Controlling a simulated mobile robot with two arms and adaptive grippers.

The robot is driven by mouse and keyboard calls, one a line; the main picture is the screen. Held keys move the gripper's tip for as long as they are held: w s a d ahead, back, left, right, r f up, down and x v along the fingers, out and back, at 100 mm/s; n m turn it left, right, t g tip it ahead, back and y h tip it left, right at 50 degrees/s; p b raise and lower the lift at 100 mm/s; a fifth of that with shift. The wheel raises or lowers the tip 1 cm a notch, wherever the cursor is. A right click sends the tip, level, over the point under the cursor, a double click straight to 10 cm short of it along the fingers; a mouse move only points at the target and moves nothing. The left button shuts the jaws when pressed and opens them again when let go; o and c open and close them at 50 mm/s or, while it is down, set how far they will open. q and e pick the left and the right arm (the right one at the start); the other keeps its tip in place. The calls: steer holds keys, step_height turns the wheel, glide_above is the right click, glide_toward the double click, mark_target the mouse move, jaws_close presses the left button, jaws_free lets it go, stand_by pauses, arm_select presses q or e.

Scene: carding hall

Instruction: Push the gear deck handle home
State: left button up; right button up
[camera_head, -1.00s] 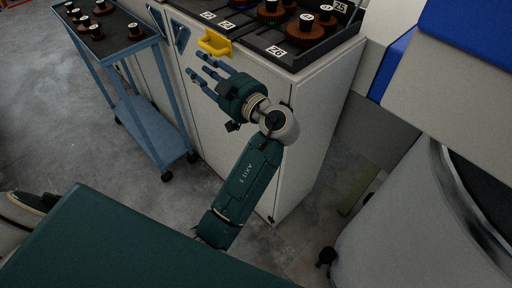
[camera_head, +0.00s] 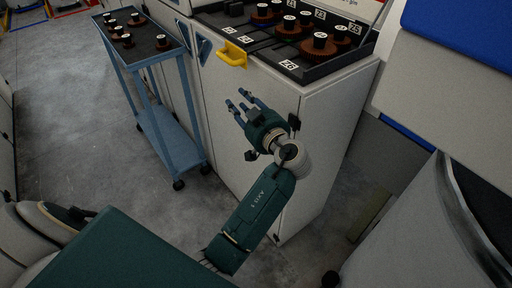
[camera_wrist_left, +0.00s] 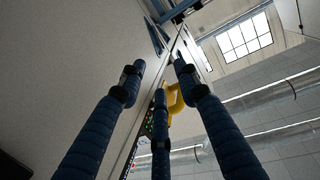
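The yellow gear deck handle (camera_head: 232,54) is on the front edge of the dark gear deck (camera_head: 262,50), at the top of a pale cabinet. The handle also shows in the wrist view (camera_wrist_left: 174,102), partly hidden behind the lower finger. My left gripper (camera_head: 238,103) is in front of the cabinet face, below the handle and apart from it in the head view. Its three blue fingers are spread with nothing between them, and they also show in the wrist view (camera_wrist_left: 158,80). My right gripper is not in view.
A blue trolley (camera_head: 168,128) with dark gears on top stands left of the cabinet (camera_head: 323,128). Several brown gears with black hubs sit on the deck. A large pale machine (camera_head: 405,235) stands at the right. Grey floor (camera_head: 70,100) is clear at the left.

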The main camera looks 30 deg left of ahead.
arm_select(q)
steer(key=d+f+m+h, duration=0.2)
steer(key=f+m, duration=0.1)
steer(key=f, duration=0.6)
steer(key=w+d+f+m+h+b, duration=0.1)
steer(key=d+f+m+h, duration=0.1)
steer(key=f, duration=0.6)
steer(key=shift+w+f+m+t, duration=0.3)
steer(key=shift+f+m, duration=0.1)
steer(key=shift+m, duration=0.1)
steer(key=s+d+f+m+g+h, duration=0.1)
steer(key=s+d+f+m+h, duration=0.1)
steer(key=s+f, duration=0.65)
steer(key=s+d+f+m+g+h, duration=0.2)
steer(key=s+d+f+h, duration=0.1)
steer(key=f, duration=1)
steer(key=s+d+f+m+g+h, duration=0.1)
steer(key=s+d+f+m+h, duration=0.1)
steer(key=s+f, duration=0.65)
steer(key=s+f+g+h, duration=0.1)
steer(key=s+f, duration=0.5)
steer(key=s, duration=0.5)
steer(key=s+f+m+g+h, duration=0.1)
steer(key=s+f+g, duration=0.1)
steer(key=s+f, duration=0.4)
steer(key=s+d+f+g+h, duration=0.1)
steer(key=s+f, duration=0.4)
steer(key=s, duration=1.1)
steer(key=shift+f+g, duration=0.4)
